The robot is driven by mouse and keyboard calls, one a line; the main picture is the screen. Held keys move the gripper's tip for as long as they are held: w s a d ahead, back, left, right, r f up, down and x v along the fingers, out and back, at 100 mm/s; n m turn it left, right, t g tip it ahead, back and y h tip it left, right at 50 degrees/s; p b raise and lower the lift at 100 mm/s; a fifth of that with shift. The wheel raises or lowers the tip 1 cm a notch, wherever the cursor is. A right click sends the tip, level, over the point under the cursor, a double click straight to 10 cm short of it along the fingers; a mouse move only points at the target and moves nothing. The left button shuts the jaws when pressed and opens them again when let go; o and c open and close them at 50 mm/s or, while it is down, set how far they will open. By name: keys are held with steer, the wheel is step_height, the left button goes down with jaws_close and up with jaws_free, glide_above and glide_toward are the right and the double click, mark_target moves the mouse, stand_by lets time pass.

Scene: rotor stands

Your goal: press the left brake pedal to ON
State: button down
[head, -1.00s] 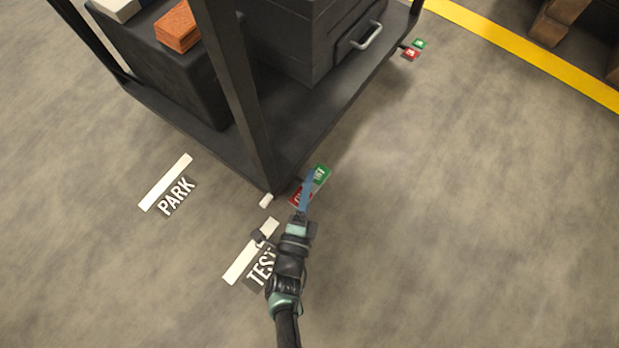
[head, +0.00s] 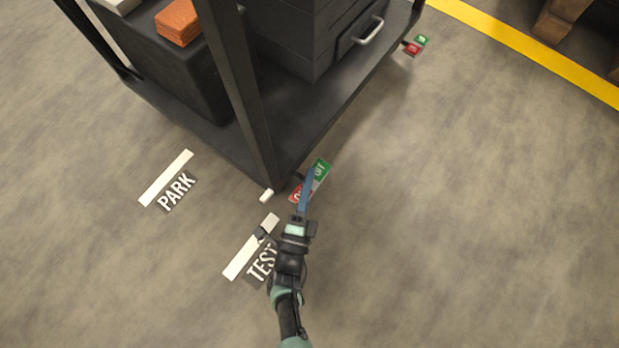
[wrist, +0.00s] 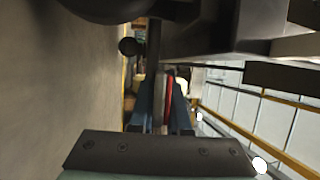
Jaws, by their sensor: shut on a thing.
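The left brake pedal, with a red ON pad (head: 296,193) and a green OFF pad (head: 320,168), sits low at the cart's near corner. My gripper (head: 308,180) is over the pedal, its blue fingers across the pads and covering part of them. In the wrist view the fingers (wrist: 160,105) are closed about a narrow part with a red strip (wrist: 169,98), which looks like part of the pedal. How far the pedal is tilted cannot be told.
The dark cart (head: 330,110) stands just beyond my gripper, with its post close by. A second red and green pedal (head: 413,48) is at its far right corner. PARK (head: 176,191) and TEST (head: 262,262) floor marks lie left. The floor to the right is clear.

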steer(key=shift+w+a+f, duration=0.15)
steer(key=shift+f, duration=0.2)
steer(key=shift+r+n+t, duration=0.25)
steer(key=shift+n+t, duration=0.05)
steer(key=shift+t, duration=0.1)
steer(key=c, duration=0.9)
jaws_free()
steer(key=shift+r, duration=0.2)
